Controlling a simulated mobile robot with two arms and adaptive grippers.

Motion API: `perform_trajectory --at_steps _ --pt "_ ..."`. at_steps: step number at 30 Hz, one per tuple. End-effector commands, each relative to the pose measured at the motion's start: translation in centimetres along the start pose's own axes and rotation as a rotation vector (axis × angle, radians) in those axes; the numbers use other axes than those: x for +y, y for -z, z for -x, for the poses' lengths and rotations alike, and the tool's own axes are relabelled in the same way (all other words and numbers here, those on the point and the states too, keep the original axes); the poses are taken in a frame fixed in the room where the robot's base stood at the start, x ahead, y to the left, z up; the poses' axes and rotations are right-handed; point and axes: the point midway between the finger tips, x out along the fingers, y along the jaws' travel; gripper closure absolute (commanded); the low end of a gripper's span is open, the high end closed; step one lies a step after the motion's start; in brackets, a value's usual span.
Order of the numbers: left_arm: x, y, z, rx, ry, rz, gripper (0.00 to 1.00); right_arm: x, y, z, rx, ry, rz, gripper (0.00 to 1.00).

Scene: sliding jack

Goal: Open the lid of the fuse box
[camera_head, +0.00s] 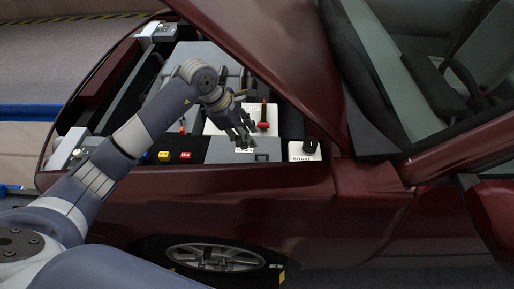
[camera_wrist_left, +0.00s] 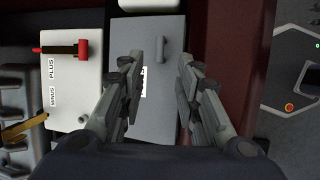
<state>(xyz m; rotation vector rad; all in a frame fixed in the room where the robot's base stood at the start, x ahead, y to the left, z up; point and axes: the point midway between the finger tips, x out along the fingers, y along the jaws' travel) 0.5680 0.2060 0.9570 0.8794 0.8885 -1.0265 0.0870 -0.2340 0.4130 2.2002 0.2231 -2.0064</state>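The fuse box (camera_head: 268,151) is a grey box with a flat lid at the near side of the car's engine bay. In the left wrist view its grey lid (camera_wrist_left: 170,30) looks shut and fills the middle. A small grey handle (camera_wrist_left: 160,50) stands on the lid, and a white label is partly hidden by a finger. My left gripper (camera_head: 243,137) is above the fuse box. In the wrist view its two fingers (camera_wrist_left: 161,65) are apart, on either side of the handle, with nothing held. I cannot tell the exact height gap. My right gripper is in neither view.
A white battery (camera_wrist_left: 72,70) marked PLUS and MINUS, with a red clamp (camera_wrist_left: 82,50), lies beside the fuse box. A white brake reservoir (camera_head: 304,150) with a dark cap stands to the right. The raised dark red hood (camera_head: 270,45) slants above on the right.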

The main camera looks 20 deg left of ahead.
Motion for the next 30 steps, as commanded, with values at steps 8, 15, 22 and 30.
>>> perform_trajectory --at_steps 8,15,22,30 --pt "-0.2 -0.2 -5.3 -0.003 0.006 0.006 0.69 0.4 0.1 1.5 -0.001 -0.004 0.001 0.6" --pt "-0.1 -0.1 -8.4 -0.002 0.003 0.005 0.69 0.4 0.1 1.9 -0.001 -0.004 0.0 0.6" --pt "-0.1 0.0 -9.2 -0.001 0.001 0.003 0.69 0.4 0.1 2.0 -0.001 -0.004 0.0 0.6" --pt "-0.1 0.0 -9.2 -0.001 0.0 0.003 0.92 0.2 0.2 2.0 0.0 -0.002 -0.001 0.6"
